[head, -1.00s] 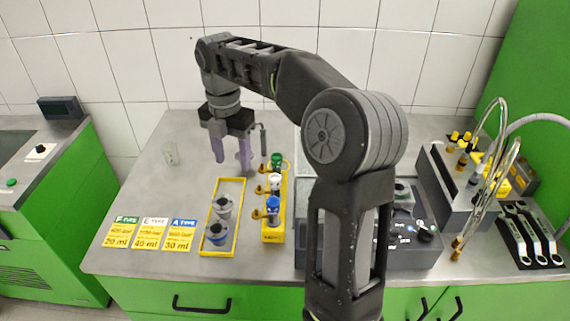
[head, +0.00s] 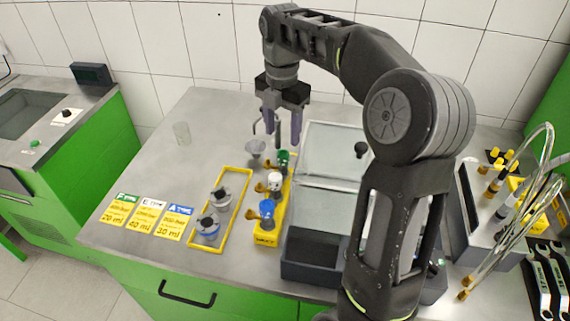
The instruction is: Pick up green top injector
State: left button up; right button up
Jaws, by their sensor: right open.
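The green top injector (head: 283,159) stands at the far end of the yellow rack (head: 266,239), behind the white top injector (head: 275,183) and the blue top injector (head: 267,211). My right gripper (head: 286,138) points down with its purple fingers just behind and above the green top. The fingers are apart with nothing seen between them, and I cannot tell the exact gap to the injector. My left gripper is out of view.
A yellow frame (head: 233,212) holds two grey-topped containers. A dark box with a clear lid (head: 328,152) stands right of the rack.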

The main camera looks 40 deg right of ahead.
aim_at(284, 155)
jog(key=shift+d+f, duration=0.1)
jog(key=shift+f, duration=1.25)
jog(key=shift+d+f+p, duration=0.1)
jog(key=shift+f+p, duration=0.65)
jog(key=shift+f, duration=1.85)
jog(key=shift+c, duration=0.3)
grip_shut()
